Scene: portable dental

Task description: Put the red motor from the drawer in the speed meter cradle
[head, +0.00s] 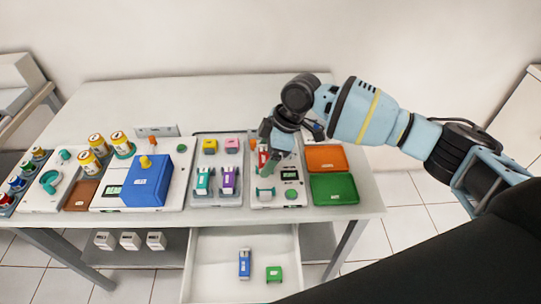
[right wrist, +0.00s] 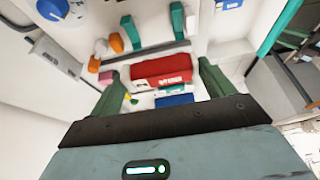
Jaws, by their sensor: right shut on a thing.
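The red motor (head: 263,157) is between the fingers of my right gripper (head: 268,162), which is shut on it. In the right wrist view the red motor (right wrist: 162,70) lies across between the two green fingers of the gripper (right wrist: 160,85). The gripper is over the speed meter (head: 290,175), a white unit with a small display and a green button. A teal cradle piece (head: 265,192) shows at its front left, just in front of the gripper. Whether the motor touches the unit is unclear. The open drawer (head: 210,285) holds a blue motor (head: 244,263) and a green one (head: 274,273).
An orange tray (head: 326,157) and a green tray (head: 334,188) lie right of the speed meter. A grey tray (head: 218,145) with teal and purple holders is to its left. A blue box (head: 148,182) and several yellow jars (head: 90,163) stand further left.

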